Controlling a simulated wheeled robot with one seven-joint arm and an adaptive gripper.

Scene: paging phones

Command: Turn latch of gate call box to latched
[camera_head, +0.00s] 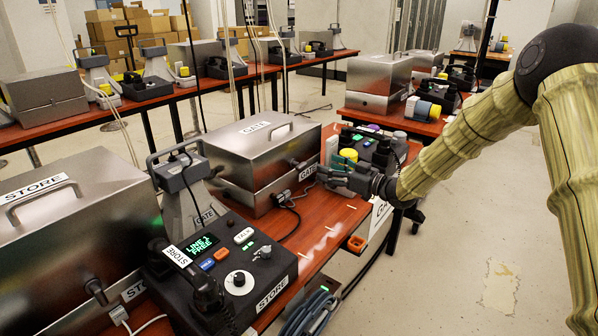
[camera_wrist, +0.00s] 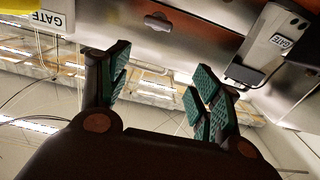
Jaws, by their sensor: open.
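The gate call box (camera_head: 240,155) is a closed metal box with a GATE label and a handle on its lid. It stands on the red-brown table at centre. A small dark latch (camera_head: 294,163) shows on its right-hand front face; its setting is too small to tell. My gripper (camera_head: 322,172) is open and empty, just to the right of that face, with its fingers pointing at it. In the wrist view, the two green-padded fingers (camera_wrist: 160,82) are apart. Beyond them a metal face carries a small latch-like part (camera_wrist: 158,22), with nothing between the pads.
The STORE box (camera_head: 75,235) and STORE phone console (camera_head: 225,275) stand at the near left. A GATE-labelled grey stand (camera_head: 190,190) is left of the gate box. Floor at right is clear.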

